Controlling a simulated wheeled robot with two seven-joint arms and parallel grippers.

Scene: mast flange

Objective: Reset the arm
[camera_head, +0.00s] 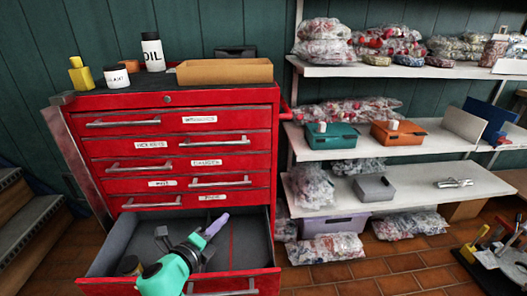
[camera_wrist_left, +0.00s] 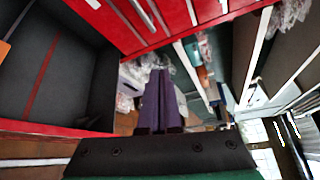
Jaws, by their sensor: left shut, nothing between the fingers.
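My left gripper (camera_head: 216,224) reaches in from the bottom of the head view, over the open bottom drawer (camera_head: 97,262) of the red tool cabinet (camera_head: 110,150). Its purple fingers are together with nothing between them. In the left wrist view the shut fingers (camera_wrist_left: 158,98) stand upright in the middle, with the drawer (camera_wrist_left: 75,70) to their left. I cannot tell exactly how high the gripper is above the drawer floor. My right gripper is not in view.
A yellow bottle (camera_head: 80,73), a white jar (camera_head: 117,77), an oil bottle (camera_head: 153,52) and a tan tray (camera_head: 225,72) stand on the cabinet. White shelves (camera_head: 420,145) hold bags and boxes at right.

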